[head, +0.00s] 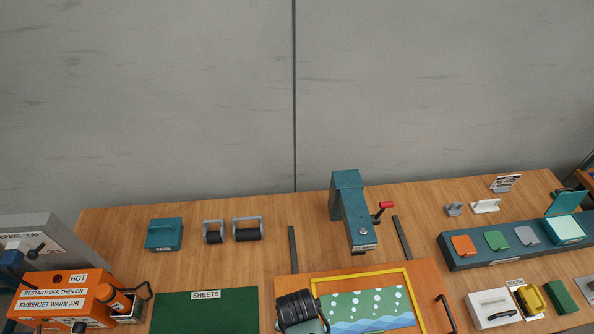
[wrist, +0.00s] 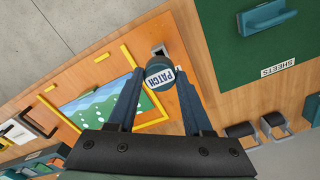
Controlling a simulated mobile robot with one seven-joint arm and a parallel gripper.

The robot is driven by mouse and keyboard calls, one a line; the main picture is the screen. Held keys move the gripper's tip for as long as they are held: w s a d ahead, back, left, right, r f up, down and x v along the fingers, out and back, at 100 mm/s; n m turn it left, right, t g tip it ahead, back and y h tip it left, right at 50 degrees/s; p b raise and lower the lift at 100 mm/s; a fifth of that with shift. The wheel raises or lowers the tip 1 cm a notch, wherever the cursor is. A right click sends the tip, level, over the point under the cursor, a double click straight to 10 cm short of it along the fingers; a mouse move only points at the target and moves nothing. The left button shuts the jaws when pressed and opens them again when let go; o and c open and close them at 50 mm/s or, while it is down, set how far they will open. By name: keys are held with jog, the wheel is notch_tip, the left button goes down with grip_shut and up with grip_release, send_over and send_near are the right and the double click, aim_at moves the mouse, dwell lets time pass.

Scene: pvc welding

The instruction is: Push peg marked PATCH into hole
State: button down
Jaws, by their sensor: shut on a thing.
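The peg marked PATCH (wrist: 160,74) has a round blue top with a white label and shows between my fingertips in the wrist view. My gripper (wrist: 158,84) is shut on it, with one blue finger on each side. The peg is above or at the wooden board (wrist: 185,50), close to the corner of the yellow frame (wrist: 152,119). A small grey and dark fitting (wrist: 158,49) shows just beyond the peg. The hole is not clearly visible, and I cannot tell whether the peg's lower end is in it. In the head view my wrist hides the peg.
The yellow frame surrounds a green and blue picture sheet (head: 365,309). A teal press with a red handle (head: 350,205) stands behind the board. The green SHEETS mat (head: 205,315) and orange HOT unit (head: 65,295) are left.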

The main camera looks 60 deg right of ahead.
jog(key=shift+f+b, duration=0.6)
jog(key=shift+f, duration=0.6)
jog(key=shift+r+p, duration=0.1)
jog(key=shift+p, duration=0.55)
dwell(0.6)
jog(key=shift+f+b, duration=1.6)
jog(key=shift+f, duration=0.5)
jog(key=shift+c, duration=1.2)
grip_release()
jog(key=shift+r, duration=0.1)
notch_tip(320, 180, up, 13)
jog(key=shift+f+b, duration=0.1)
jog(key=shift+b, duration=0.45)
